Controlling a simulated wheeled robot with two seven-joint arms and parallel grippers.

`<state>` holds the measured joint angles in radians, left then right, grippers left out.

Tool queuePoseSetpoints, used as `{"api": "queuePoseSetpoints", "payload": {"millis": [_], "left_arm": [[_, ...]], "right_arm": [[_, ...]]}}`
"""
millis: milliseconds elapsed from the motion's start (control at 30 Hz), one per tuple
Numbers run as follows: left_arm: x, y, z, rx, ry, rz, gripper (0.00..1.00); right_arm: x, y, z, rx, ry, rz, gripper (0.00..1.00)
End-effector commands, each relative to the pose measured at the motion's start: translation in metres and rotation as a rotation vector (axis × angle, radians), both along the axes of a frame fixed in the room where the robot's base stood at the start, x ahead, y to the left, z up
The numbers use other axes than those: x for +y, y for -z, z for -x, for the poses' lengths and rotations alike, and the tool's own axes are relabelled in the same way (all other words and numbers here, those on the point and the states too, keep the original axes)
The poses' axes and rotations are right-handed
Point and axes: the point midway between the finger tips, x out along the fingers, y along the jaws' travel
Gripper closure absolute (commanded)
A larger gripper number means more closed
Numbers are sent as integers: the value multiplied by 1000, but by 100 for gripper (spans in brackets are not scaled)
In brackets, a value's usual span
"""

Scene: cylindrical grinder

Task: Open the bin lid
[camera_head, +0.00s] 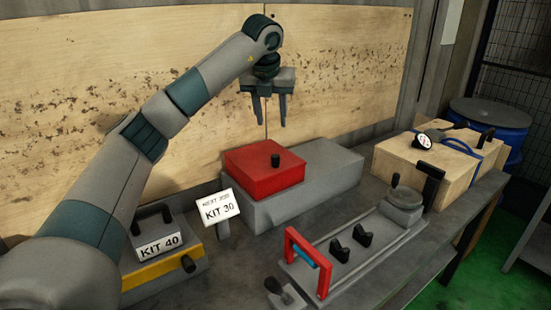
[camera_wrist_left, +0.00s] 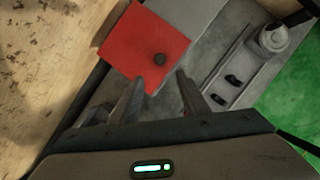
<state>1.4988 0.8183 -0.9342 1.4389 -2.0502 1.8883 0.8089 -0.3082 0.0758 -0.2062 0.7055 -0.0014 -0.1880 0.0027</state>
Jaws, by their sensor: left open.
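The bin is a grey box (camera_head: 323,178) on the bench, with a red lid (camera_head: 258,168) lying flat over its left part. A black knob (camera_head: 275,160) stands on the lid. In the left wrist view the red lid (camera_wrist_left: 140,42) and its knob (camera_wrist_left: 160,59) show ahead of the fingers. My left gripper (camera_head: 269,122) points down above the lid, apart from the knob. It is open and empty, and its two fingers also show in the left wrist view (camera_wrist_left: 158,92). My right gripper is not seen.
A KIT 30 sign (camera_head: 219,206) stands left of the bin. A fixture with a red handle (camera_head: 308,262) lies in front. A KIT 40 box (camera_head: 160,247) is at left. A wooden box (camera_head: 420,166) and blue barrel (camera_head: 490,120) are at right. A wooden panel (camera_head: 340,70) stands behind.

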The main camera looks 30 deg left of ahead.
Motion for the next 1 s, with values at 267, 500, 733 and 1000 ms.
{"api": "queuePoseSetpoints", "payload": {"millis": [267, 500, 733, 1000], "left_arm": [[1, 5, -2, 1, 0, 0, 59], [5, 26, -10, 3, -2, 0, 59], [10, 62, -24, 4, -2, 0, 59], [17, 107, -41, 4, -1, 1, 59]], "right_arm": [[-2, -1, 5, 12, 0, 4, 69], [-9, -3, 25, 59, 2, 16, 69], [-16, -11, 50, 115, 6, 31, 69], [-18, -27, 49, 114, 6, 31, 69]]}}
